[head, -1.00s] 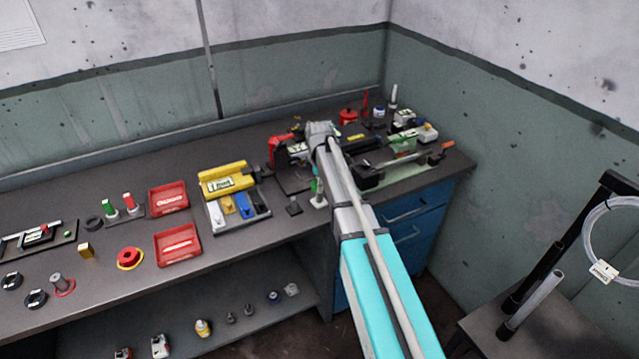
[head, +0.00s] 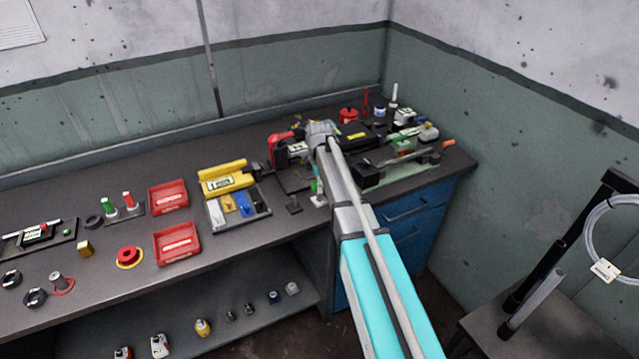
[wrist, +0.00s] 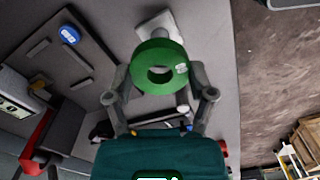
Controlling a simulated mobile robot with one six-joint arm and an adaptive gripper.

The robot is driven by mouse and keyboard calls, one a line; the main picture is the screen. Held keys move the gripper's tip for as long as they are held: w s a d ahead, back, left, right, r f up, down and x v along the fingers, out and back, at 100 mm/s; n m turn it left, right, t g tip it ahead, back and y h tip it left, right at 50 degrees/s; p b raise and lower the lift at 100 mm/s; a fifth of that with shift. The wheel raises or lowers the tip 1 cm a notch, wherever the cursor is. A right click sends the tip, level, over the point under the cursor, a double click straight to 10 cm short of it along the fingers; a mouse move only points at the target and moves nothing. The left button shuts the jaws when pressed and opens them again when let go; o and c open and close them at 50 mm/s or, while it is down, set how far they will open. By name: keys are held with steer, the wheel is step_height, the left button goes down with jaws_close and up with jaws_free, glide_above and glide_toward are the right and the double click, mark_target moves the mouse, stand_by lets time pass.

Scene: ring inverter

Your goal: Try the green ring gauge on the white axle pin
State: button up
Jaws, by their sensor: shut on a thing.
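The green ring gauge (wrist: 146,56) is gripped between the two fingers of my gripper (wrist: 160,82) in the wrist view. Its open hole faces the camera and grey shows through it. A pale, squarish base (wrist: 151,24) lies just beyond the ring; it looks like the foot of the white axle pin. Any pin above it is mostly hidden by the ring, and I cannot tell whether the ring is around it. In the head view, a small white foot (head: 318,200) stands near the bench's front edge beside my forearm, with a bit of green just above it.
A parts tray (head: 216,222), a yellow device (head: 226,182) and red trays (head: 177,243) lie farther left. A vise-like fixture (head: 372,176) is to the right. The bench's front edge is close.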

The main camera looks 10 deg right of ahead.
steer(key=shift+f+b, duration=0.4)
steer(key=shift+f, duration=0.05)
stand_by(0.7)
steer(key=shift+r, duration=0.2)
stand_by(0.7)
steer(key=shift+r+p, duration=2.25)
steer(key=shift+p, duration=0.15)
steer(key=shift+r+p, duration=0.25)
steer(key=shift+p, duration=0.05)
steer(key=shift+a, duration=0.1)
